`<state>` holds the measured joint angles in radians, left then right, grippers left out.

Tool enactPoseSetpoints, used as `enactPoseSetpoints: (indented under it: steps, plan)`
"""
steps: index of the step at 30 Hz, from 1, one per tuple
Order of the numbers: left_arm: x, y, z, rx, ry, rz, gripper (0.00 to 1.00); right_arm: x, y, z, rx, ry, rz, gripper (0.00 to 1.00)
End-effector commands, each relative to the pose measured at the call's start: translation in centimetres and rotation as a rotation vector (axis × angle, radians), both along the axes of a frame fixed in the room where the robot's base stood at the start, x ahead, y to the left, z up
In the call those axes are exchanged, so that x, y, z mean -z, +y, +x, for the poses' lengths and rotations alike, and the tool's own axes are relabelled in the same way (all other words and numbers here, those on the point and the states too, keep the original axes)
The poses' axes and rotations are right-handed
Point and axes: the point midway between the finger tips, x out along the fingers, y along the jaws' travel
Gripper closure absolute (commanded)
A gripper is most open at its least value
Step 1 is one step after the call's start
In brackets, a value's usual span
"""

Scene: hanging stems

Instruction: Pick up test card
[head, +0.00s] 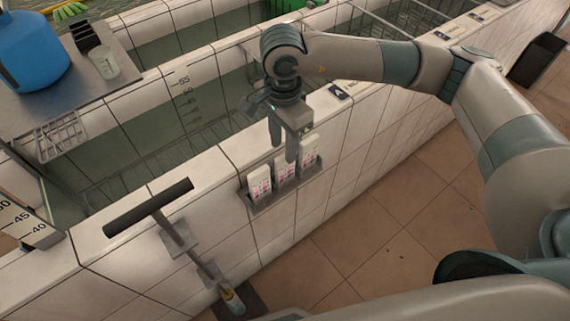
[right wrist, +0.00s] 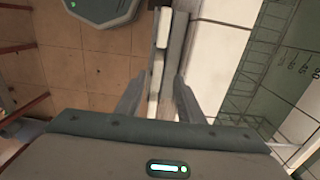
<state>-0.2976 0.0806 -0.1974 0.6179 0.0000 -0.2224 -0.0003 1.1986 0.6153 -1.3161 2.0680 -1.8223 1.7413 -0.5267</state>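Several white test cards with pink markings stand upright in a grey metal holder (head: 262,204) on the side of the tiled wall. The left card (head: 260,183), the middle card (head: 283,172) and the right card (head: 309,150) show in the head view. My right gripper (head: 284,150) points down over the holder, its fingers apart, with the near fingertip close to the middle and right cards. In the right wrist view the open gripper (right wrist: 158,98) has white card edges (right wrist: 162,30) and the holder beyond and between its fingers. I cannot tell whether a finger touches a card. My left gripper is out of view.
The tiled wall top (head: 217,153) edges a water basin with depth marks. A T-handled tool (head: 150,207) hangs at the wall's left. A blue container (head: 30,50) and a clear cup (head: 104,62) stand on a counter. The brown tiled floor (head: 400,200) is open.

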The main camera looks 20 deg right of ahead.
Motion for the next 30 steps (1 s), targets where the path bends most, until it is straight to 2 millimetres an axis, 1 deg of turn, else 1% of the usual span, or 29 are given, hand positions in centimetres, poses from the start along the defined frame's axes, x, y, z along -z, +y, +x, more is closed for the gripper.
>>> enactPoseSetpoints:
  steps: [1, 6, 10, 20, 23, 30]
  plan:
    - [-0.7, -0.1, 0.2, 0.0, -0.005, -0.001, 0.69, 0.5, 0.0, -0.1, 0.001, 0.004, -0.001, 0.66]
    - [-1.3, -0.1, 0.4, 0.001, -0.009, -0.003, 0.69, 2.4, 0.0, 0.0, 0.001, 0.001, 0.0, 0.66]
    - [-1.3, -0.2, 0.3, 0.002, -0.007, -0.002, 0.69, 2.8, 0.0, 0.0, 0.0, -0.001, 0.0, 0.66]
    - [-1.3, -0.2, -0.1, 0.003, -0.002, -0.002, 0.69, 2.9, 0.0, 0.0, 0.0, 0.0, 0.0, 0.66]
    - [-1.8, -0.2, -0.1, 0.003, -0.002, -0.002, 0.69, 3.2, -0.1, -0.1, 0.001, 0.001, -0.001, 0.66]
    - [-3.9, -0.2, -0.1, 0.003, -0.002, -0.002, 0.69, 5.3, -0.3, -0.5, 0.001, 0.003, -0.001, 0.66]
